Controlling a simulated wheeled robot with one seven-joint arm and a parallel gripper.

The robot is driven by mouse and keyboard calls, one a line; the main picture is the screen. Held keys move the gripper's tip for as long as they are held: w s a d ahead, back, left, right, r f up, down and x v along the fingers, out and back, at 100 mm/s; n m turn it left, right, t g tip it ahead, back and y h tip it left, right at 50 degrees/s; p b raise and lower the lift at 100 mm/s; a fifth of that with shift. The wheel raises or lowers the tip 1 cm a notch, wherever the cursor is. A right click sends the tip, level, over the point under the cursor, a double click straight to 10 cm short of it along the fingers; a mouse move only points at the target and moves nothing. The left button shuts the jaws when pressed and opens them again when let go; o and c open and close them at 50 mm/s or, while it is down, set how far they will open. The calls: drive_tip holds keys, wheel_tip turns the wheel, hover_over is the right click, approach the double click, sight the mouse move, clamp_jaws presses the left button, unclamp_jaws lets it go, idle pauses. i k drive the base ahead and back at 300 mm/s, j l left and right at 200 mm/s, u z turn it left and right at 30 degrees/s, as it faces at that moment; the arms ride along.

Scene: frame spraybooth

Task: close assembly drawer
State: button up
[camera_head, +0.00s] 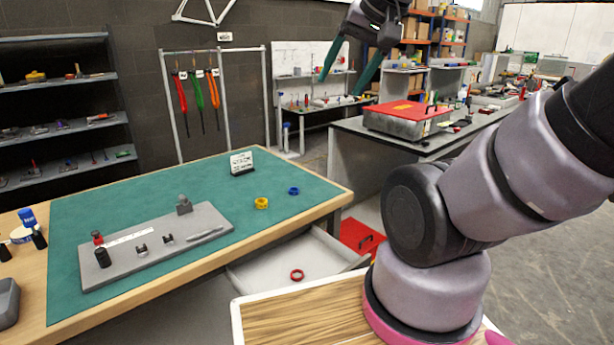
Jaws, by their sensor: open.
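The assembly drawer (262,272) is pulled out from under the near right edge of the workbench. It is a light grey tray. A red ring (297,275) lies inside it. My gripper (340,86) is at the top of the view, well above and apart from the drawer. Its two teal fingers are spread open, with nothing between them. My arm covers the view to the right of the drawer, and the drawer's near right part is partly hidden.
The workbench has a green mat (140,193) with a grey fixture plate (160,245), a yellow ring (261,203), a blue ring (293,191) and a small sign (242,163). A red box (360,237) sits on the floor beyond the drawer. A second bench (385,143) stands behind.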

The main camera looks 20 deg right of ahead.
sight(313, 252)
drive_tip(key=k+z, duration=0.25)
drive_tip(key=k, duration=0.2)
drive_tip(key=j, duration=0.35)
drive_tip(key=k+j+z, duration=0.1)
drive_tip(key=j, duration=0.3)
drive_tip(key=k+j+z, duration=0.1)
drive_tip(key=j, duration=0.25)
drive_tip(key=k+j, duration=0.1)
drive_tip(key=j, duration=0.25)
